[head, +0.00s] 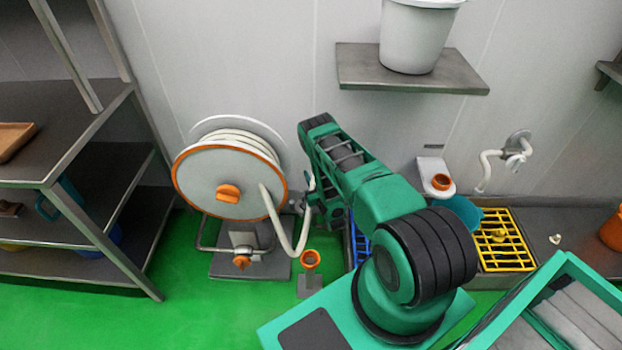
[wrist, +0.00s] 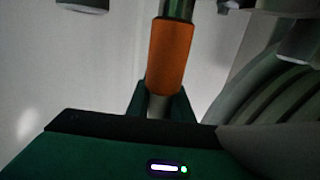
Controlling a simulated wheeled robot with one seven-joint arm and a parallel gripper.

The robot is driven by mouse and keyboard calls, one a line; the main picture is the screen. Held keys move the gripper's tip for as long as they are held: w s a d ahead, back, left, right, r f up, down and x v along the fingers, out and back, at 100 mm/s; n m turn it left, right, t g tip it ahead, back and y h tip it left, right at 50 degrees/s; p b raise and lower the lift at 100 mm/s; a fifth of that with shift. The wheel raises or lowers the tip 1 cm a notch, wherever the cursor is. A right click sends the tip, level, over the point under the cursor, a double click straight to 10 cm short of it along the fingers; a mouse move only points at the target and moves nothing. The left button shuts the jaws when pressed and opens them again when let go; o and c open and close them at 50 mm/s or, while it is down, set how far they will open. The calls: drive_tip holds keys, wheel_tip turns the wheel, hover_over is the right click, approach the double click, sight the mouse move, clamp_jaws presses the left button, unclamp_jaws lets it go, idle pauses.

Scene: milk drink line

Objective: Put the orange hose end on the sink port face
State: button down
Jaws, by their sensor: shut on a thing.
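My gripper (head: 311,200) is beside the hose reel, partly hidden by my arm in the head view. In the wrist view my gripper (wrist: 160,105) is shut around the hose just below the orange hose end (wrist: 170,57). A metal pipe (wrist: 178,9) lies in line above the orange end; I cannot tell whether it is joined to it. The pale hose (head: 275,215) leaves the reel, sags in a loop and rises to my gripper. A white fixture with an orange ring (head: 440,182), perhaps the sink port, stands at the wall beyond my arm.
The hose reel (head: 215,185) with an orange rim stands left of my gripper. Another orange ring (head: 310,258) sits on a low floor stand. A yellow grate (head: 505,240) lies in the counter at right. A shelf rack (head: 95,170) stands at left. A bucket (head: 418,38) sits on a wall shelf.

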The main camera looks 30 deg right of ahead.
drive_tip(key=shift+f, duration=0.35)
drive_tip(key=c, duration=1.4)
unclamp_jaws()
drive_tip(key=shift+o, duration=0.2)
drive_tip(key=shift+s, duration=0.1)
drive_tip(key=v, duration=1.2)
